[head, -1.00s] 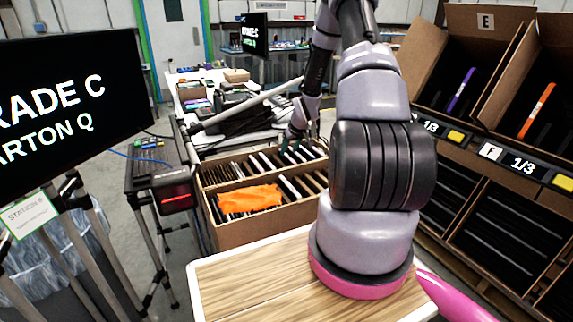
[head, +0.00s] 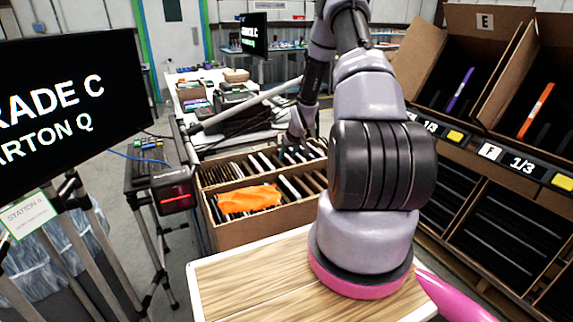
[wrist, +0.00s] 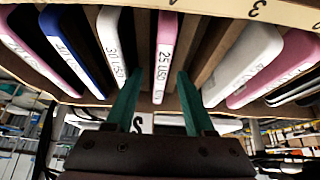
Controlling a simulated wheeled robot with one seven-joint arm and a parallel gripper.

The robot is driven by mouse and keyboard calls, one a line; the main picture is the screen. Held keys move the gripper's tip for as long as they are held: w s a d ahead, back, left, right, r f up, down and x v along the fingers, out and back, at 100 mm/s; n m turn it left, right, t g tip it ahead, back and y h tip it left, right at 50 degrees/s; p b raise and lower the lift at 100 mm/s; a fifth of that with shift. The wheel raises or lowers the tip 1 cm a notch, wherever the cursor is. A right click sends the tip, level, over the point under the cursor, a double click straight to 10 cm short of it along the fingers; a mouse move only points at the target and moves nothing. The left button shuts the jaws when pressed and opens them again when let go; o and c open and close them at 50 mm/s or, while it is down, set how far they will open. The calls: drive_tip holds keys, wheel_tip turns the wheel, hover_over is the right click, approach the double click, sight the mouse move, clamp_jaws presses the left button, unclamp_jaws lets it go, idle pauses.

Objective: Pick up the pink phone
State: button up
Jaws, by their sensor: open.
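A thin pink phone (wrist: 167,45) labelled "25 USD" stands on edge in a slot of the carton, seen end-on in the wrist view. My gripper (wrist: 156,75) is open, with one green finger on each side of this phone's near end. In the head view my gripper (head: 297,150) is at the far row of the open carton (head: 270,225), and the pink phone cannot be made out there.
A white phone (wrist: 112,42) stands left of the fingers, with a blue phone (wrist: 65,45) beyond. Another white phone (wrist: 243,62) and a wider pink phone (wrist: 280,68) stand to the right. An orange cloth (head: 248,198) lies over the carton's near row.

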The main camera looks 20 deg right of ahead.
clamp_jaws()
drive_tip(key=shift+r, duration=0.15)
